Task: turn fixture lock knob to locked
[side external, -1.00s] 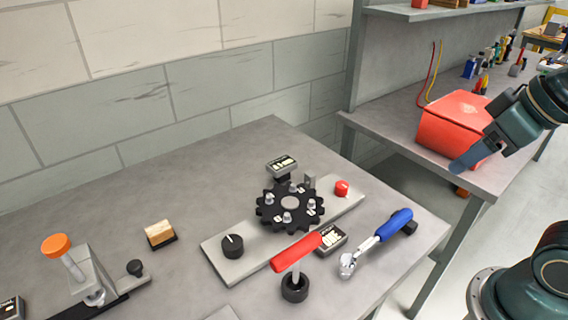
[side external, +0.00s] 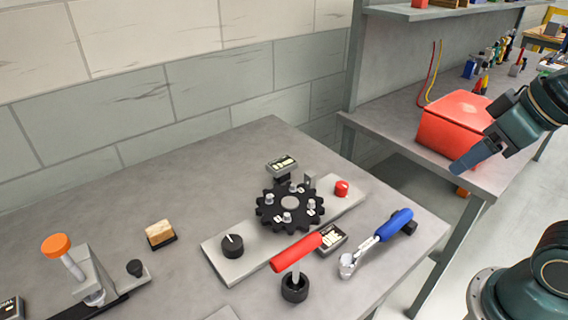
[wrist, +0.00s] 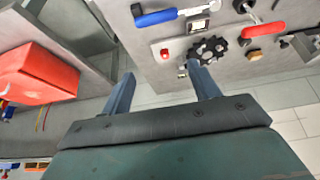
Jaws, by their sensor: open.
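A black round knob (side external: 232,245) with a white pointer line sits at the near left end of a grey fixture plate (side external: 228,268). Its pointer leans up and slightly left in the side view. A black toothed wheel (side external: 290,206) with silver posts is mounted mid-plate, and a red knob (side external: 341,188) is at the far right end. My gripper (side external: 474,157) is far right of the fixture, in front of the red box and touching nothing. In the wrist view its two fingers (wrist: 160,70) are spread and empty; the wheel (wrist: 208,48) and red knob (wrist: 164,53) show beyond them.
An orange-topped clamp (side external: 57,245) and wooden block (side external: 159,233) are to the left. A red box (side external: 450,128) sits on the other bench.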

